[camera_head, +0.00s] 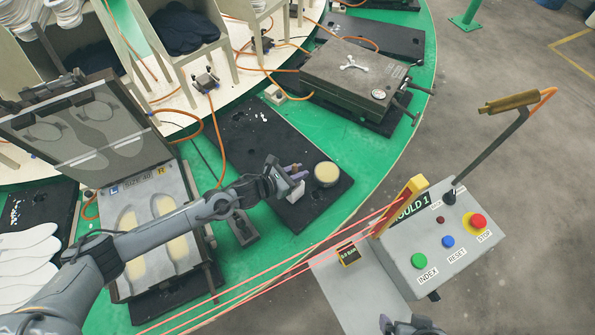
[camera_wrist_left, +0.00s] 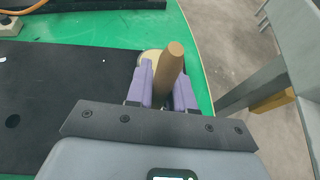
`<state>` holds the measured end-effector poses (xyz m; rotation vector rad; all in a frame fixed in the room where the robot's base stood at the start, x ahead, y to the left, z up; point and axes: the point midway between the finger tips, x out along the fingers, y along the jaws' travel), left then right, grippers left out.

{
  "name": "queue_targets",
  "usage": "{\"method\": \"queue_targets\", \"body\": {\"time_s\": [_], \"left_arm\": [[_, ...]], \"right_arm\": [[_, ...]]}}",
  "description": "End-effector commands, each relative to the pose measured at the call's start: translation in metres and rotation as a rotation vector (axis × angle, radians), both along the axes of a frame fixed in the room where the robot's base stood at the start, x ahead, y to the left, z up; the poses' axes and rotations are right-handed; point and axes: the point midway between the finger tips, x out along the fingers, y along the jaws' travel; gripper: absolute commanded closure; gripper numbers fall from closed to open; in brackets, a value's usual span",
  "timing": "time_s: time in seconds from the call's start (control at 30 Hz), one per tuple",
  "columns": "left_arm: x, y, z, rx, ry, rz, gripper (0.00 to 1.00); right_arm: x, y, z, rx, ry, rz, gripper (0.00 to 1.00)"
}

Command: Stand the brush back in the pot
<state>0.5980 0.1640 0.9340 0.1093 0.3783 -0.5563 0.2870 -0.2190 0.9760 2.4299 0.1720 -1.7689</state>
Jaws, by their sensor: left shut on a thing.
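My left gripper (camera_head: 291,181) is shut on the brush, above the black mat and just left of the pot. In the left wrist view the brush (camera_wrist_left: 171,66) shows as a round brown wooden handle between the purple fingers (camera_wrist_left: 163,90). Its lower end is hidden by the gripper. The pot (camera_head: 326,184) is a short round container with a cream top, standing on the mat near its right corner. In the left wrist view the pot (camera_wrist_left: 150,54) is partly hidden behind the handle and fingers. Part of my right gripper (camera_head: 408,326) shows at the bottom edge.
The black mat (camera_head: 250,130) lies on the green carousel top. An open mould (camera_head: 180,195) with insole cavities stands to the left, and a closed mould (camera_head: 355,80) behind. A control box (camera_head: 430,240) and reddish lines stand to the right and front. Orange hoses run behind.

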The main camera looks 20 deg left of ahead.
Motion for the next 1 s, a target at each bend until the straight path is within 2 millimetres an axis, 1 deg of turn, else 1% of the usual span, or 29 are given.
{"method": "queue_targets", "body": {"time_s": [0.1,0.43,0.47,0.63,0.67,1.0], "left_arm": [[0.0003,0.0001,-0.0032,-0.001,-0.001,0.000,1.00],[0.0004,0.0001,-0.0033,-0.001,-0.001,0.000,1.00],[0.0004,0.0001,-0.0033,-0.001,-0.001,0.000,0.76],[0.0003,0.0001,-0.0034,-0.001,-0.001,0.000,0.50],[0.0003,0.0001,-0.0034,-0.001,-0.001,0.000,0.48],[-0.0019,0.0017,-0.0030,0.001,0.000,0.000,0.48]], "right_arm": [[0.0000,0.0003,-0.0035,0.001,0.000,-0.001,0.00],[0.0001,0.0018,-0.0033,0.008,0.000,-0.005,0.00],[0.0001,0.0019,-0.0033,0.008,0.000,-0.006,0.00],[0.0001,0.0022,-0.0033,0.009,0.000,-0.006,0.00],[0.0001,0.0022,-0.0033,0.009,0.000,-0.006,0.00],[0.0000,0.0018,-0.0032,0.008,0.000,-0.005,0.00]]}}
